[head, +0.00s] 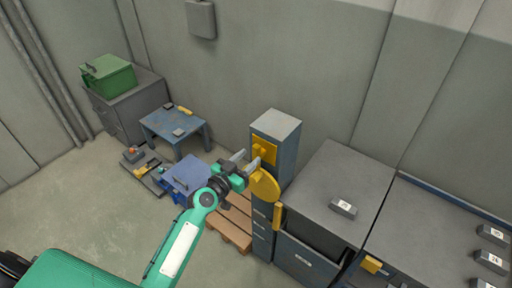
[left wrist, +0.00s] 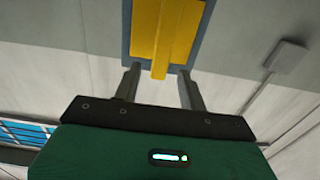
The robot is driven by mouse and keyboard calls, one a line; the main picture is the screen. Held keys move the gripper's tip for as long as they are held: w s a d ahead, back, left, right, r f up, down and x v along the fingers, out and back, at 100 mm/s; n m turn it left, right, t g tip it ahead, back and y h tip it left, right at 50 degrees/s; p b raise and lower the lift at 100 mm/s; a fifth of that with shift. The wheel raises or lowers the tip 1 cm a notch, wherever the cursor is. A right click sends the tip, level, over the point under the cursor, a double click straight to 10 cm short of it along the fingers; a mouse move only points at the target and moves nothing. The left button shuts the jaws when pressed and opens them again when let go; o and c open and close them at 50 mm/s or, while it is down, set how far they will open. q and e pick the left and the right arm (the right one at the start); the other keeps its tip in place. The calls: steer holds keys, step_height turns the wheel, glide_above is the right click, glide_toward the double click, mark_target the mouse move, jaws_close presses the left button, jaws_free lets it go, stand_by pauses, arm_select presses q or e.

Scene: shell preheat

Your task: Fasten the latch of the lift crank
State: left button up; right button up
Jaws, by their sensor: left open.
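A tall blue-grey post (head: 276,126) stands against the wall with a yellow plate and bar (head: 264,151), which looks like the latch, near its top. A yellow disc (head: 265,186), apparently the crank wheel, sits lower on the post's front. My left gripper (head: 246,161) is open and empty at the yellow bar's height, just left of it. In the left wrist view the yellow bar (left wrist: 160,50) runs down the plate towards the gap between the two open fingers (left wrist: 158,72). I cannot tell whether they touch it. My right gripper is out of view.
A grey cabinet (head: 325,190) with a partly open drawer stands right of the post, with a small labelled block (head: 343,209) on top. A wooden pallet (head: 231,225) lies left of the post. A blue table (head: 175,124) and green bin (head: 108,76) stand at the back left.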

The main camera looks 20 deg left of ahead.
mark_target(254, 153)
arm_select(q)
steer(key=p+x, duration=0.1)
steer(key=x, duration=0.4)
jaws_close()
